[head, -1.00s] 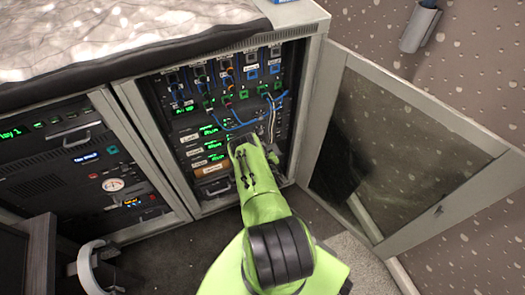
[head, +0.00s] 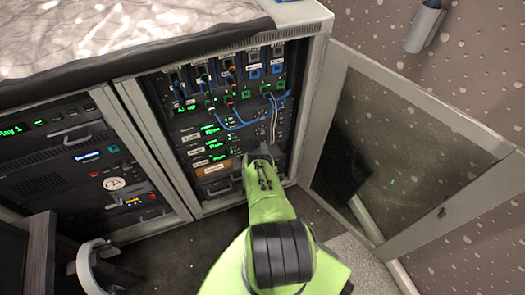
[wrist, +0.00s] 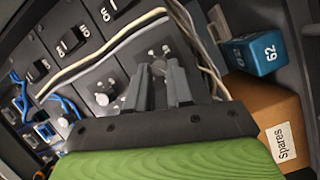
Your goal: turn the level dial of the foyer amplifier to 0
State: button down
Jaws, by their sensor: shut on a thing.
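The rack's amplifiers (head: 212,150) are stacked in the lower part of the open cabinet, with green displays and small labels too blurred to read. I cannot tell which one is the foyer amplifier. My gripper (head: 259,152) is at the right side of these units. In the wrist view my gripper (wrist: 158,70) has its fingers close together against the grey panel, shut on a small dial that is mostly hidden between them. A pale round knob (wrist: 101,99) sits apart to the left on a neighbouring unit. The held dial's pointer and scale cannot be read.
Blue patch cables (head: 240,123) and pale cables (wrist: 110,48) hang across the panel close to my gripper. A glass cabinet door (head: 400,165) stands open at the right. A "Spares" box (wrist: 268,115) and a blue block (wrist: 262,53) are beside the panel.

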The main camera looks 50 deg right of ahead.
jog(key=shift+f+n, duration=0.1)
jog(key=shift+n, duration=0.3)
jog(key=c, duration=1)
grip_release()
jog(key=shift+a, duration=0.1)
